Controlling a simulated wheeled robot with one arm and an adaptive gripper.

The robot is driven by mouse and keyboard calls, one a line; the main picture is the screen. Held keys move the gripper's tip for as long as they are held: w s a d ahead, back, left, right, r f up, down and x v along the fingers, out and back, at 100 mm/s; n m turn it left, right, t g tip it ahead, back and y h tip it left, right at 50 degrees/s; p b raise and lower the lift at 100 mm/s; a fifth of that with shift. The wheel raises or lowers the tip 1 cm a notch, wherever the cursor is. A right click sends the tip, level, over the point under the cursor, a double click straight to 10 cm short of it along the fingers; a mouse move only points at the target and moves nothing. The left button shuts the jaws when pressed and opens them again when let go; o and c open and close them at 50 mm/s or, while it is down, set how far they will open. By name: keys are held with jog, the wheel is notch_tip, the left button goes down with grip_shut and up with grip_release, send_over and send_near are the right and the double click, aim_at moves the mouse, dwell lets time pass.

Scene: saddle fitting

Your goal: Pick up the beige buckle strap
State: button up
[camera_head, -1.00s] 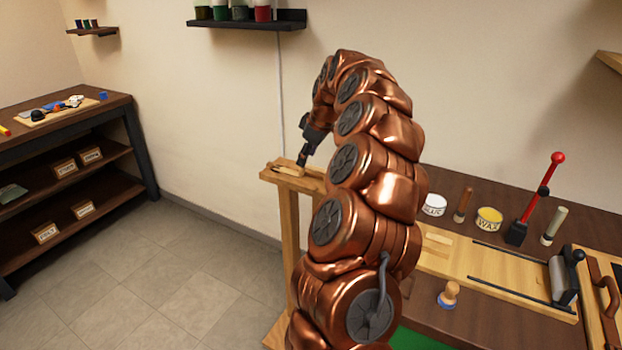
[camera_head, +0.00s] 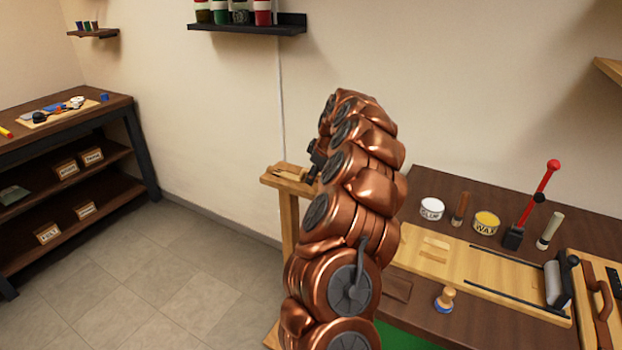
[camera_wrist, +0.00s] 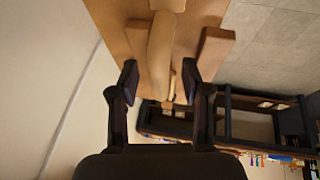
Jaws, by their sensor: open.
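A beige strap (camera_wrist: 161,52), which looks like the buckle strap, lies lengthwise along a wooden stand top in the wrist view. Wooden side pieces flank it. My gripper (camera_wrist: 160,78) is open, with one dark finger on each side of the strap's near part. Whether the fingers touch it or are level with it I cannot tell. In the head view my gripper (camera_head: 314,166) is small and dark at the right end of the stand top (camera_head: 276,180), partly hidden by my arm. The strap is hard to make out there.
Right of my arm, a dark bench holds a glue tub (camera_head: 432,209), a wax tub (camera_head: 486,223), a red-handled lever tool (camera_head: 532,205) and a long wooden board (camera_head: 455,262). A shelf unit (camera_head: 75,170) stands left across open floor.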

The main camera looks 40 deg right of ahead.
jog(key=shift+w+f, duration=0.1)
jog(key=shift+f, duration=0.05)
grip_shut()
dwell(0.6)
